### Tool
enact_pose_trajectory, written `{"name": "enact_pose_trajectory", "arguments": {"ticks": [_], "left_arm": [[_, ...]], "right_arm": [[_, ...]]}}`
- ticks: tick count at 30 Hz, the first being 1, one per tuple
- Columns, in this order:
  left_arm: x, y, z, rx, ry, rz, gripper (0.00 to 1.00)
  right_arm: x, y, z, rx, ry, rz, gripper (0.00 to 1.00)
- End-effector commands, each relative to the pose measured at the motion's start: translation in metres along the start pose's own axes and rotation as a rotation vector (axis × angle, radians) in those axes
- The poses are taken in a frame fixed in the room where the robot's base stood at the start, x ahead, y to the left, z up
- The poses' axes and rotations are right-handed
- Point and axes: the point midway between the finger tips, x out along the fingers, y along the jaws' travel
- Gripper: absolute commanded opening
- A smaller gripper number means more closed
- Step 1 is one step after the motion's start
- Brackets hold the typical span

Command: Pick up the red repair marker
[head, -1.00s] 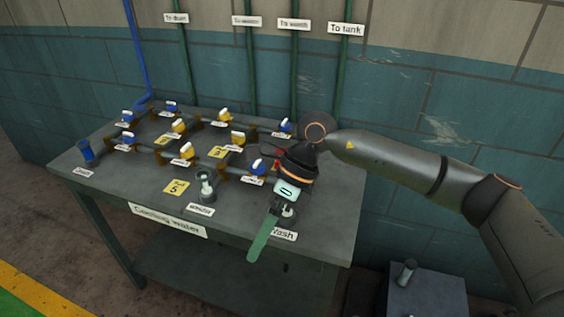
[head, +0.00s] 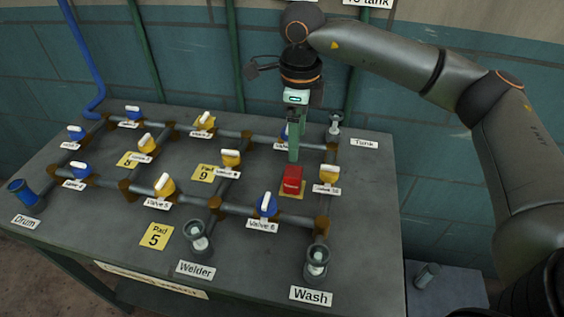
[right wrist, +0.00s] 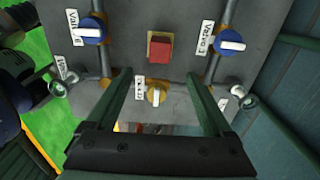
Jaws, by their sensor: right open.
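The red repair marker (head: 292,179) is a small red block on a yellow pad on the table, between pipe runs. It also shows in the right wrist view (right wrist: 160,48), just beyond the fingertips and roughly centred between their lines. My right gripper (head: 294,158) points down close above the marker in the head view; its fingers look edge-on there. In the right wrist view the two fingers (right wrist: 161,75) are spread wide with nothing between the tips. The pad under the marker is partly hidden. My left gripper is not in view.
Pipes with blue and yellow valves surround the marker, including a yellow valve (head: 327,174) to its right and blue Valve 6 (head: 266,205) in front. The Wash fitting (head: 317,262) and Welder fitting (head: 197,238) stand near the table's front edge. Yellow Pad 9 (head: 205,173) is bare.

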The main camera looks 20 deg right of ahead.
Motion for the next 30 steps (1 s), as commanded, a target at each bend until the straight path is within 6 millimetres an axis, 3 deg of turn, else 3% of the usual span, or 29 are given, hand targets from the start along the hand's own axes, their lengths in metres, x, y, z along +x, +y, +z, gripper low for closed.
{"name": "enact_pose_trajectory", "arguments": {"ticks": [12, 19, 27, 30], "left_arm": [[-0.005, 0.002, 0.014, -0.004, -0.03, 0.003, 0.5], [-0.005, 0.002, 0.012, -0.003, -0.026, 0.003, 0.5], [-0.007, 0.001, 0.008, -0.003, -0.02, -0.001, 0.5], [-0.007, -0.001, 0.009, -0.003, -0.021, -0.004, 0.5]], "right_arm": [[0.062, 0.001, 0.0, 0.0, 0.002, 0.003, 0.85], [0.079, 0.001, 0.001, -0.001, 0.001, 0.002, 0.85], [0.118, 0.001, 0.004, 0.0, 0.001, 0.003, 0.85], [0.124, 0.001, 0.005, -0.001, 0.0, 0.001, 0.85]]}}
